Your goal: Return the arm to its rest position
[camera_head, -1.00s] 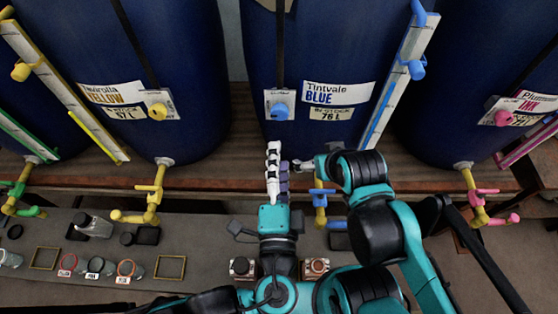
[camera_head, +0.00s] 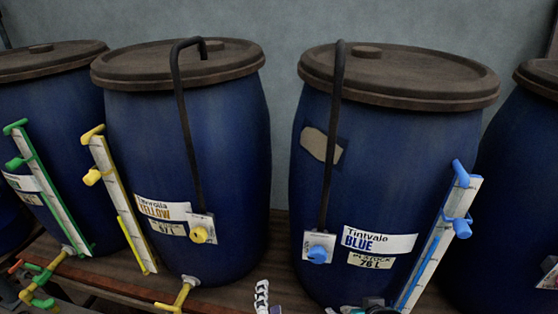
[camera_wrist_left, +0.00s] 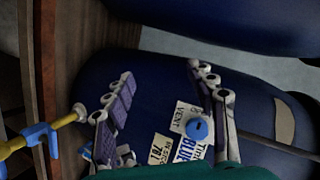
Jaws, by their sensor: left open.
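My left gripper (camera_head: 264,297) shows only its fingers at the bottom edge of the head view, in front of the gap between the yellow and blue vats. In the left wrist view the same gripper (camera_wrist_left: 168,90) is open, its two white and purple fingers wide apart with nothing held. The blue vat's wall and its blue vent knob (camera_wrist_left: 197,128) show behind and between the fingers. Most of both arms is out of view.
The Tintvale blue vat (camera_head: 375,170) and the yellow vat (camera_head: 215,130) stand on a wooden ledge, more vats either side. Blue sight gauge (camera_head: 440,235), yellow tap (camera_head: 180,294) and green tap (camera_head: 42,280) project forward. In the wrist view, a blue-handled tap (camera_wrist_left: 38,135) is at left.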

